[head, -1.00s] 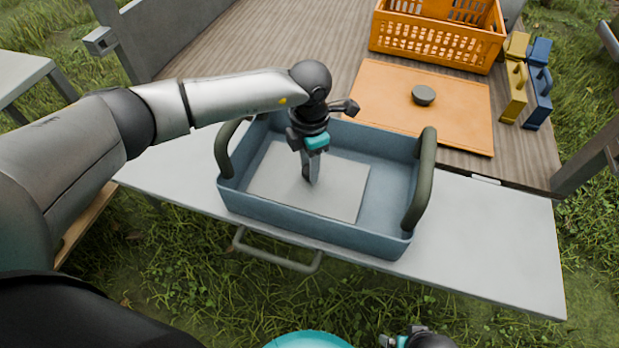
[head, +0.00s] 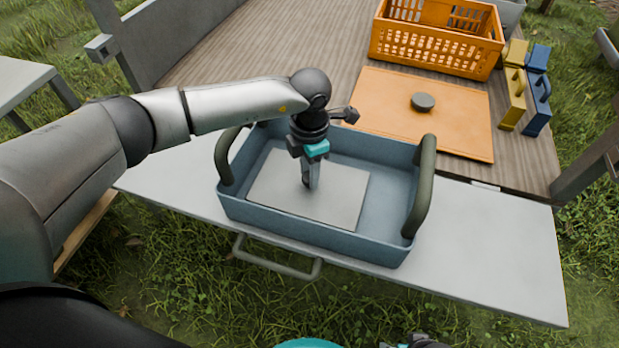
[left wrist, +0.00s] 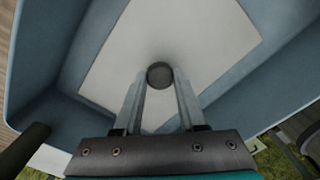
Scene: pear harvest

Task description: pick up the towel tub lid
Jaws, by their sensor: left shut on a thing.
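The towel tub lid (head: 330,198) is a flat pale grey panel inside the blue-grey tub (head: 310,232). It covers the left and middle part of the tub's inside. In the left wrist view the lid (left wrist: 185,35) has a round dark knob (left wrist: 160,74) between my left fingers. My left gripper (head: 308,186) points down into the tub and is shut on that knob. In the head view the fingers mostly hide the knob. I cannot tell whether the lid is lifted off what lies under it. My right gripper (head: 405,345) barely shows at the bottom edge.
The tub stands on a grey tailgate (head: 485,245) and has two upright dark handles. Behind it an orange board (head: 450,112) with a dark knob lies on the wooden bed. An orange crate (head: 435,50) and yellow and blue cases (head: 539,100) stand farther back. The tailgate's right side is clear.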

